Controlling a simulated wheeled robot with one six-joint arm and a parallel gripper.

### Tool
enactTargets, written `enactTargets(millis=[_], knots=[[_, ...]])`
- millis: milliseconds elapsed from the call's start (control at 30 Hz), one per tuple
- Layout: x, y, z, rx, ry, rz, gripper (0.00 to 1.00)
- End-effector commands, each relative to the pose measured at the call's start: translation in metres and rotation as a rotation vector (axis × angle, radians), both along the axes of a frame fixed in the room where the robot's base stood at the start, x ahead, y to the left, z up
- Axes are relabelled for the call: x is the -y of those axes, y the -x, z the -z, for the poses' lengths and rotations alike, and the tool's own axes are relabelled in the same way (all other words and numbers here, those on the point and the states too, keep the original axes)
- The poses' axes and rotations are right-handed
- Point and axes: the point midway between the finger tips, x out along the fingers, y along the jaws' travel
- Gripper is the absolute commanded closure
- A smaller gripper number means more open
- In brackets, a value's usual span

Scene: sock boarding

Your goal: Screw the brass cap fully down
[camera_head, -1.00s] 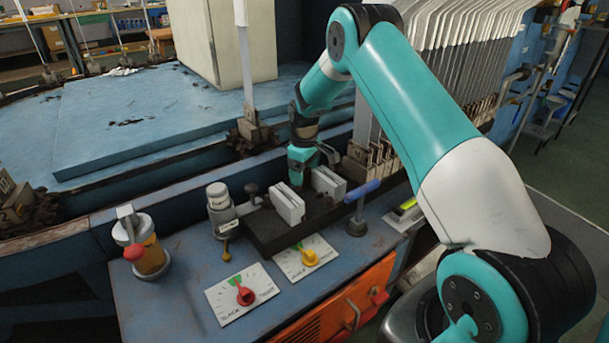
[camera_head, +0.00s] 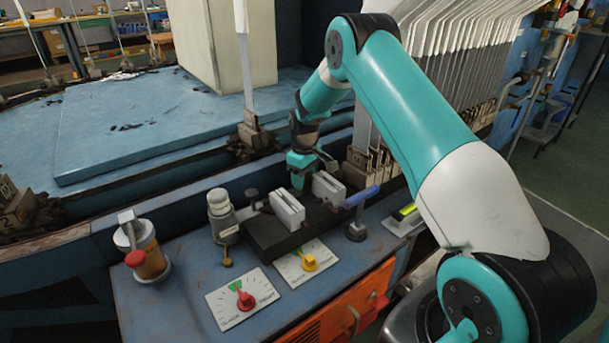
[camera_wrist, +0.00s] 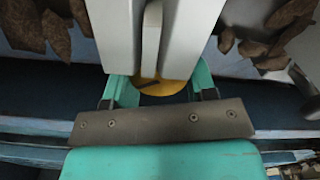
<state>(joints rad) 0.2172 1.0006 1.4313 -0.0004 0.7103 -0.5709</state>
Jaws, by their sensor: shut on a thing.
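In the wrist view, the brass cap (camera_wrist: 160,88) is a yellow disc with a dark mark across it. It sits between the two teal fingers of my gripper (camera_wrist: 161,82), which is shut on it. Pale upright panels (camera_wrist: 195,30) cover its far part. In the head view, my gripper (camera_head: 302,166) points down behind two white blocks on a dark base (camera_head: 272,240). The cap and fingertips are hidden there, so I cannot tell how far down the cap sits.
Close by are a white-topped fitting (camera_head: 222,212), a blue-handled lever (camera_head: 360,196) and an amber jar (camera_head: 145,255) with a red knob. Two dial plates, one with a red knob (camera_head: 245,300), one with a yellow knob (camera_head: 309,262), lie in front. Tall pale boards (camera_head: 455,45) stand behind my arm.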

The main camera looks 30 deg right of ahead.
Motion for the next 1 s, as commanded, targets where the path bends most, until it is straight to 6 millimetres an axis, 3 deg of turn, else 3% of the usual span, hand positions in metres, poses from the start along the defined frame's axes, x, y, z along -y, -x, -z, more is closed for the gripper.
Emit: enactTargets(millis=[600,1000], knots=[[0.0034,-0.0008,-0.003,0.002,0.001,0.452,0.72],[0.0044,-0.0012,-0.0015,0.004,0.002,0.591,0.72]])
